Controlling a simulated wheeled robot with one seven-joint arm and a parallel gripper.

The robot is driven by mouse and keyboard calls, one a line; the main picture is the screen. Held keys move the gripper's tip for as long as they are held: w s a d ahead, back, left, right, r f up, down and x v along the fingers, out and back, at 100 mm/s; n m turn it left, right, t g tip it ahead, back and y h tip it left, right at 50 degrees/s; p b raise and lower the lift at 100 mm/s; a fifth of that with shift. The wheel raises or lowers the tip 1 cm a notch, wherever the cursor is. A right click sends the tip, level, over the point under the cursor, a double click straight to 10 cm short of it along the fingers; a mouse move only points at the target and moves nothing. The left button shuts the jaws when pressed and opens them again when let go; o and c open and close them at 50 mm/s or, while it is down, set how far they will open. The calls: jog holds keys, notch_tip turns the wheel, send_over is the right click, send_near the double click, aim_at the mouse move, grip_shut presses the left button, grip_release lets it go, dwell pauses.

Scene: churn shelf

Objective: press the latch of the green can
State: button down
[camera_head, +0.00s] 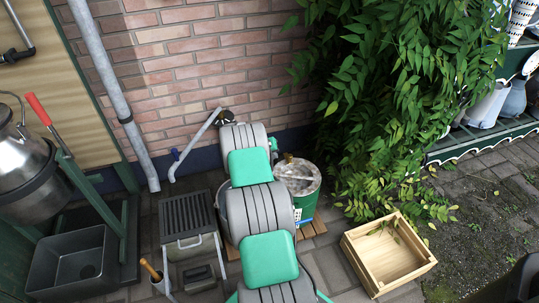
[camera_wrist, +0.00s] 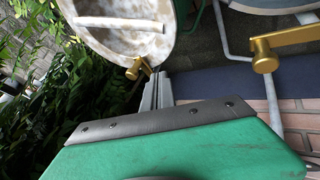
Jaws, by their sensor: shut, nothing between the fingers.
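The green can (camera_head: 309,205) stands on a wooden pallet right of my arm, with a mottled whitish lid (camera_head: 298,177). In the wrist view the lid (camera_wrist: 125,25) fills the top left, with a pale bar handle across it. The can's brass latch (camera_wrist: 138,68) sticks out from the lid's rim; it also shows at the far edge of the lid in the head view (camera_head: 289,157). My gripper (camera_wrist: 157,88) is shut and empty, its fingertips close beside the latch; I cannot tell whether they touch. In the head view my arm mostly hides the gripper.
A second vessel with a brass fitting (camera_wrist: 265,55) is at the wrist view's upper right. Leafy branches (camera_head: 390,90) hang right of the can. A brick wall (camera_head: 200,60) is behind. A wooden crate (camera_head: 388,253), a grey slatted stand (camera_head: 188,215) and a metal churn (camera_head: 22,165) stand around.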

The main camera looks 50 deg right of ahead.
jog(key=shift+s+d+f+b, duration=0.2)
jog(key=shift+s+d+f, duration=0.1)
jog(key=shift+s+d, duration=0.5)
jog(key=shift+s+d+f+b, duration=0.25)
jog(key=shift+s+d, duration=0.2)
jog(key=shift+d, duration=0.55)
jog(key=shift+d, duration=0.15)
jog(key=shift+s, duration=0.1)
